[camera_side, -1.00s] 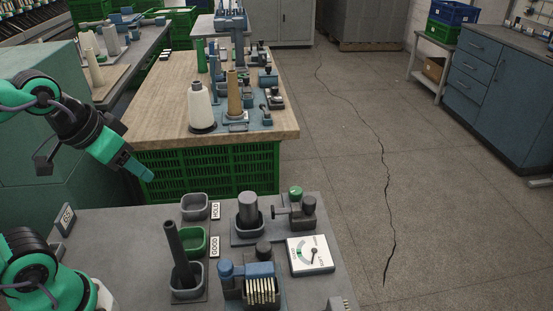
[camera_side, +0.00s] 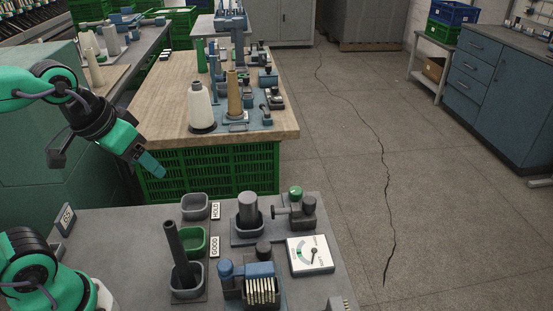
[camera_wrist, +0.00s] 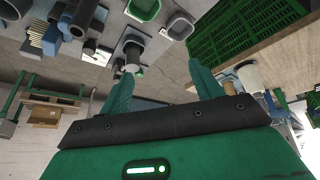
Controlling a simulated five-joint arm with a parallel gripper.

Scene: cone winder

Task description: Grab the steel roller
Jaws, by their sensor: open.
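A short grey metal cylinder, which looks like the steel roller (camera_side: 248,208), stands upright in a dark cup on the grey worktop. It also shows in the wrist view (camera_wrist: 132,48), beyond the fingers. A longer dark rod (camera_side: 177,253) leans slightly in a grey tray at the front; I cannot fully tell which of the two is the named roller. My gripper (camera_side: 152,166) is open and empty, raised above the worktop's back left, well left of the cylinder. In the wrist view both fingers (camera_wrist: 161,87) are spread with nothing between them.
A HOLD tray (camera_side: 194,212) and a green GOOD tray (camera_side: 190,252) stand left of the cylinder. A green crate (camera_side: 210,176) stands behind.

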